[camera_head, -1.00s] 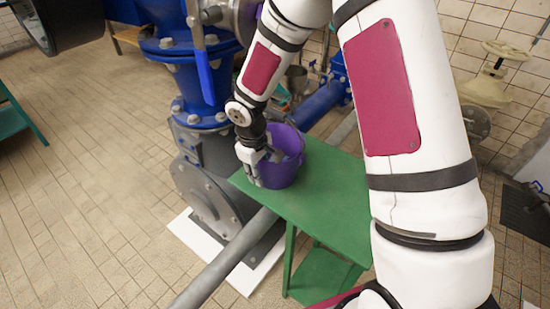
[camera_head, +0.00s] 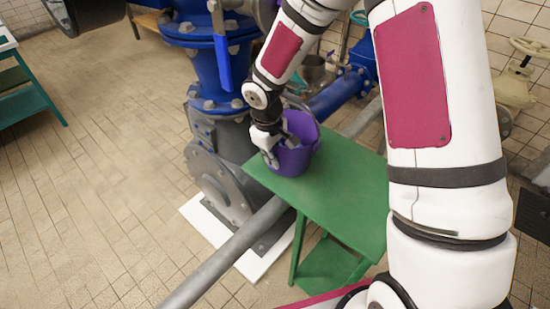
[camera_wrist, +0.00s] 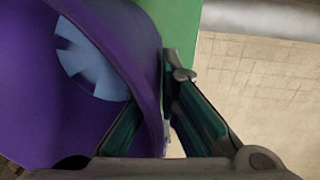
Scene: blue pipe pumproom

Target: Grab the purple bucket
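The purple bucket (camera_head: 294,160) stands on the left end of the green table (camera_head: 345,205). My gripper (camera_head: 277,153) is at its near left side, at rim height. In the wrist view the bucket (camera_wrist: 110,30) fills the left side, and its wall runs between the two fingers of my gripper (camera_wrist: 172,85). The fingers come close together and look shut on the wall, one inside and one outside. A pale blue segmented shape (camera_wrist: 90,62) shows within the bucket. The bucket's underside is hidden.
A blue valve and grey pump body (camera_head: 215,150) stand left of the table. A grey pipe (camera_head: 225,260) passes low by the table's left end. A blue pipe (camera_head: 335,97) runs behind the bucket. Tiled floor (camera_head: 90,200) is open at left.

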